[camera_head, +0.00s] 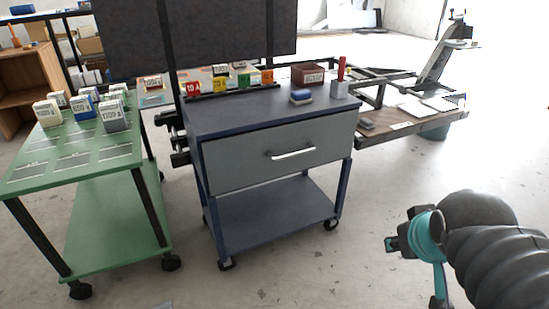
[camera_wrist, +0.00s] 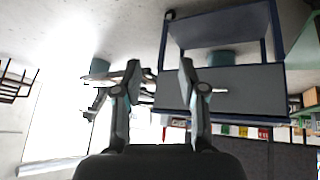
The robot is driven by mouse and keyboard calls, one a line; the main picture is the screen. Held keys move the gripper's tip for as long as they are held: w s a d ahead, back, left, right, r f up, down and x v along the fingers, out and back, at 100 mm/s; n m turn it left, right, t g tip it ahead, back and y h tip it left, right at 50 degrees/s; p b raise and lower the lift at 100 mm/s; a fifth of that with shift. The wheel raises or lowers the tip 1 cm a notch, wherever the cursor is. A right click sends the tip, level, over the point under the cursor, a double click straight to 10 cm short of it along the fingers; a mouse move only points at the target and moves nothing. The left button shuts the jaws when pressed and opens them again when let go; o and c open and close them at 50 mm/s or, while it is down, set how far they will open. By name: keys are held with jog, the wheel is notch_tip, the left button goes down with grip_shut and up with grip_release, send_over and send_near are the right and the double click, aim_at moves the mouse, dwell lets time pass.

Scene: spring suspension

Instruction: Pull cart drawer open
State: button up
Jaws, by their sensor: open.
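The blue cart (camera_head: 232,112) stands in the middle of the head view. Its grey drawer (camera_head: 235,163) looks shut, with a pale bar handle (camera_head: 291,153) across the front. In the wrist view the cart appears upside down, with the drawer front (camera_wrist: 255,90) right of centre and the handle (camera_wrist: 220,91) just beyond the right finger. My gripper (camera_wrist: 159,68) is open and empty, its two fingers apart. It is clear of the handle. In the head view my arm is at the lower right, away from the cart; the fingers are hard to make out there.
A green cart (camera_head: 110,160) with several labelled boxes stands to the left. On the blue cart's top are coloured blocks, a dark red bin (camera_head: 308,74) and a blue block (camera_head: 301,97). A wooden bench (camera_head: 400,125) is behind right. The floor before the drawer is clear.

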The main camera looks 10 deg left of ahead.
jog(key=w+n+t+b, duration=0.25)
jog(key=w+n, duration=0.25)
jog(key=w, duration=0.8)
jog(key=n+t+y+b, duration=0.35)
jog(key=n+y, duration=0.55)
jog(key=n, duration=0.9)
send_near(295, 154)
jog(key=p+x, duration=0.1)
jog(key=x, duration=1)
grip_shut()
